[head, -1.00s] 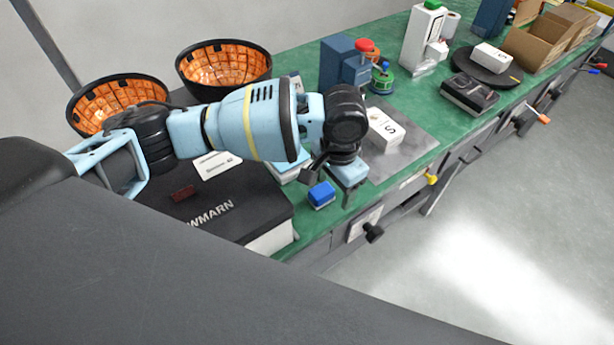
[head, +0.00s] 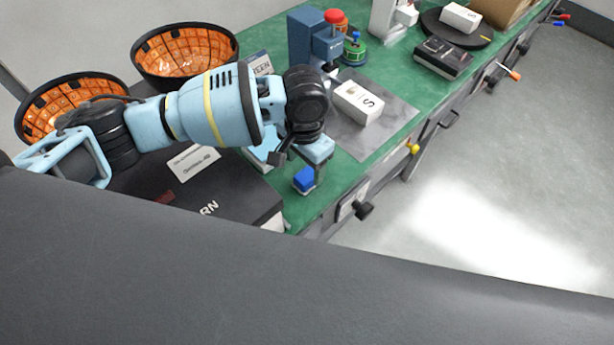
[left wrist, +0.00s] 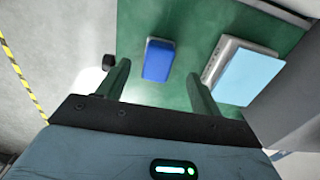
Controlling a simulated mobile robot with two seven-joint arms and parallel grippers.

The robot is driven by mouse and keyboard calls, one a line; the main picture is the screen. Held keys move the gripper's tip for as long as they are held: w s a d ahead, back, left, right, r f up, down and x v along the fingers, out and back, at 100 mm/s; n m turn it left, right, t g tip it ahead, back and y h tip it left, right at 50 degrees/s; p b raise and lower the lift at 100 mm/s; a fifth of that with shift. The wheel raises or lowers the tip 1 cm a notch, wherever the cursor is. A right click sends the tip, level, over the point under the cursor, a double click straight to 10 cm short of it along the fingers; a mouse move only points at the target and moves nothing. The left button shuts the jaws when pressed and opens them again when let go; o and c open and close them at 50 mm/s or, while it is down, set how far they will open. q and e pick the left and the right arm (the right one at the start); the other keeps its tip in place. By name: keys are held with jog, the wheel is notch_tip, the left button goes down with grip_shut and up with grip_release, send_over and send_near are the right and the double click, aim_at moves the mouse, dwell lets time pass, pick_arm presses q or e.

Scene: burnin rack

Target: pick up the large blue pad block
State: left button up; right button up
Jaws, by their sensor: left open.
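The large blue pad block (head: 305,179), blue on top with a pale lower part, sits on the green bench top near its front edge. It also shows in the left wrist view (left wrist: 158,58). My left gripper (head: 300,164) is open and empty just above it. In the left wrist view the block lies between and slightly beyond the two spread fingers (left wrist: 158,72). I cannot tell the exact height left between fingertips and block. My right gripper is out of view.
A light-blue-topped box (left wrist: 250,76) stands beside the block. A black case (head: 235,197) lies to the left. Two orange-lined bowls (head: 186,52) stand behind my arm. A white box (head: 358,102) rests on a grey mat. A dark knob (head: 363,210) juts from the bench front.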

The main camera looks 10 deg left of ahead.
aim_at(307, 174)
pick_arm(q)
jog(key=shift+w+d+f, duration=0.1)
jog(key=shift+f, duration=1.2)
jog(key=shift+d+f, duration=0.1)
jog(key=shift+f, duration=1.15)
jog(key=shift+c, duration=0.2)
jog(key=c, duration=1)
jog(key=shift+r, duration=0.15)
